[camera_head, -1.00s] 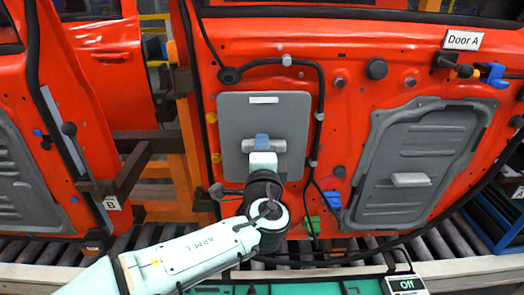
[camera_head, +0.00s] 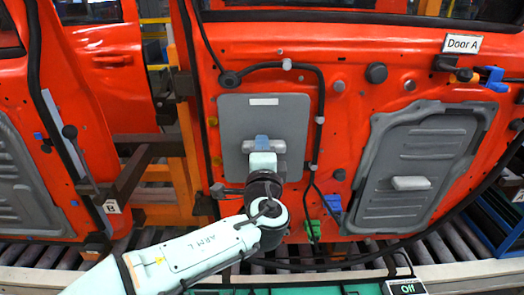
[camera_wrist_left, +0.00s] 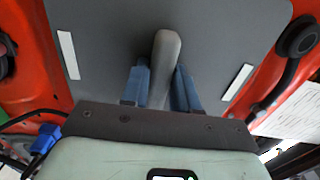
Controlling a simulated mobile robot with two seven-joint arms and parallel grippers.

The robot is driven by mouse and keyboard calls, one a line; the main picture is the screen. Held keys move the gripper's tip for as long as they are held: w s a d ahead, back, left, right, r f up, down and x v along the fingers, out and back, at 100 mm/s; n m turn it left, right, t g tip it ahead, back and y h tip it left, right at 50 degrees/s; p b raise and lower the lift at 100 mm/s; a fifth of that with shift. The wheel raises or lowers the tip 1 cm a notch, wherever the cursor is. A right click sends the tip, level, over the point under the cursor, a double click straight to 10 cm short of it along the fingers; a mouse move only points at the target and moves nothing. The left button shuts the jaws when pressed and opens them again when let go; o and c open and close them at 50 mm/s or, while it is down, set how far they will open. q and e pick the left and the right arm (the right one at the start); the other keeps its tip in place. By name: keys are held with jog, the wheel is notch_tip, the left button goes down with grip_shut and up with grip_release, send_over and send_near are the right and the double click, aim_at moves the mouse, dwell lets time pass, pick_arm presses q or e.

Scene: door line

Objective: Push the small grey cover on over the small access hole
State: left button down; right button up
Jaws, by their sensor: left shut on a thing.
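The small grey cover (camera_head: 240,120) is a flat panel with rounded corners, a white strip near its top and a light bar handle (camera_head: 279,147). It lies over the left part of the red door's inner face, labelled Door A. The small access hole is hidden behind it; I cannot tell whether the cover is fully seated. My left gripper (camera_head: 262,142) is shut on the handle. In the left wrist view the handle (camera_wrist_left: 168,45) stands between the two blue fingers (camera_wrist_left: 160,80), with the cover (camera_wrist_left: 100,35) beyond. My right gripper is out of view.
A black cable (camera_head: 318,120) runs along the cover's top and right side. A larger grey panel (camera_head: 420,165) with its own handle sits to the right. Yellow, blue and green plugs surround the cover. Another red door (camera_head: 95,62) stands left, and a roller conveyor runs below.

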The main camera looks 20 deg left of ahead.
pick_arm(q)
jog(key=c, duration=0.8)
grip_release()
jog(key=b+v, duration=0.6)
jog(key=v, duration=2)
jog(key=shift+r, duration=0.1)
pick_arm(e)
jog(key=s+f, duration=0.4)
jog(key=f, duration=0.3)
